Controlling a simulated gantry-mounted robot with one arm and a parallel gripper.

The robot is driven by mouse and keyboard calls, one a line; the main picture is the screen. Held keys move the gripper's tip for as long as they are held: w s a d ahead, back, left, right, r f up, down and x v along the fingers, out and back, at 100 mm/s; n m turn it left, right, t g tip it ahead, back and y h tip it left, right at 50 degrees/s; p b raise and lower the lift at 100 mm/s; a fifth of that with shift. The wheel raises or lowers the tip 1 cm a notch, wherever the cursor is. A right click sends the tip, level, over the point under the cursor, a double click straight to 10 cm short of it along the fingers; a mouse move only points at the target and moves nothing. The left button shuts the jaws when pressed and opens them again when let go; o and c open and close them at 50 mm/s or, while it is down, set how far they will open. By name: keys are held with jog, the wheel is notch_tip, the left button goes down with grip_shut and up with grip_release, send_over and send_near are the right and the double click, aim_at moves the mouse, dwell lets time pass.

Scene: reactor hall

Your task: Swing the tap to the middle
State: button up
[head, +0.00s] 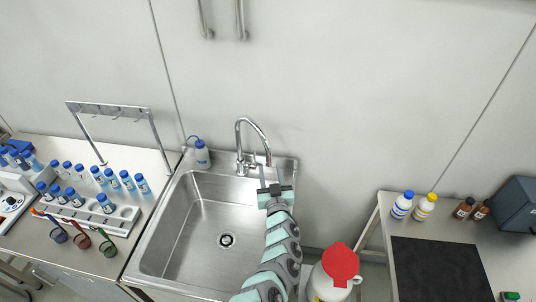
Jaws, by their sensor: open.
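The tap (241,140) is a chrome gooseneck at the back of the steel sink (168,250). Its spout arches up and to the right, and its tip hangs over the right part of the basin. A small lever shows at its base. My gripper (264,176) is open, just below the spout's tip at the right side of the basin. No object shows between its fingers. Whether a finger touches the spout cannot be told. My arm covers the right edge of the sink.
A wash bottle (201,154) stands at the sink's back left corner. Racks with blue-capped vials (107,204) and a metal hook stand (110,108) are on the left bench. A red-lidded container (340,264) stands right of my arm. Bottles (402,204) stand on the right table.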

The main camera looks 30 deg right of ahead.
aim_at(270, 159)
jog(key=shift+w+d+f+b, duration=0.35)
jog(key=shift+w+d+b, duration=0.1)
jog(key=shift+b, duration=0.5)
jog(key=b+x, duration=0.4)
jog(key=shift+w+d+r, duration=0.15)
jog(key=shift+d+r, duration=0.05)
jog(key=shift+b+x, duration=0.45)
jog(key=shift+x, duration=2)
grip_shut()
